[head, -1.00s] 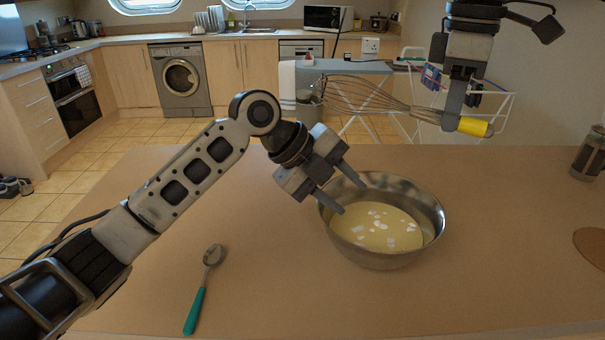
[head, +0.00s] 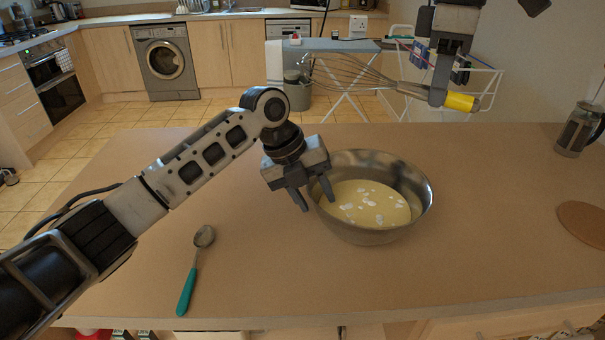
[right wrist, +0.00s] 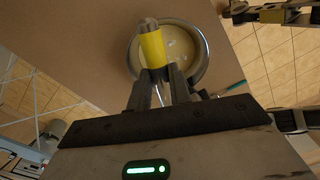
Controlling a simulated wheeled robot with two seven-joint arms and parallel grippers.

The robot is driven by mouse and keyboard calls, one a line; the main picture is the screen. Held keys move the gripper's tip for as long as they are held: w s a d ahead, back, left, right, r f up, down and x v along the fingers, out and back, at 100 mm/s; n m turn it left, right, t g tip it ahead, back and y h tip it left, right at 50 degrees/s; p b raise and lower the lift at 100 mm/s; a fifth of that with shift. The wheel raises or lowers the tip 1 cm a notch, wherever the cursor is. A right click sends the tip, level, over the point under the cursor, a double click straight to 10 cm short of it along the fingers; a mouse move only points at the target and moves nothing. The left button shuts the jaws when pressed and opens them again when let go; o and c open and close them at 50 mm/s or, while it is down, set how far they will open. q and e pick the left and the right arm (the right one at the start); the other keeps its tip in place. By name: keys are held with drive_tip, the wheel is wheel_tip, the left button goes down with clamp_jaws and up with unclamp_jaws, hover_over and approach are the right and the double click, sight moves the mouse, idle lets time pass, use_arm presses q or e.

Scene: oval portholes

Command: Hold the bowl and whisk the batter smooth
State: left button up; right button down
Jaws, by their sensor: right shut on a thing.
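The steel bowl (head: 421,212) stands upright on the counter and holds pale yellow batter (head: 367,203) with white lumps. My left gripper (head: 316,203) is open, fingers pointing down at the bowl's left rim. One finger appears outside the rim and the other over or inside it; contact is unclear. My right gripper (head: 440,95) is shut on the whisk's yellow handle (head: 460,102). The whisk's wire head (head: 345,73) points left, roughly level, well above the bowl. The right wrist view shows the handle (right wrist: 153,48) above the bowl (right wrist: 202,70); the wires are hidden there.
A spoon with a teal handle (head: 187,290) lies on the counter (head: 250,280) left of the bowl. A French press (head: 578,130) and a round brown mat (head: 585,222) are at the right. The counter in front of the bowl is clear.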

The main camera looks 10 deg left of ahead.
use_arm(q)
drive_tip(key=shift+x, duration=1.1)
clamp_jaws()
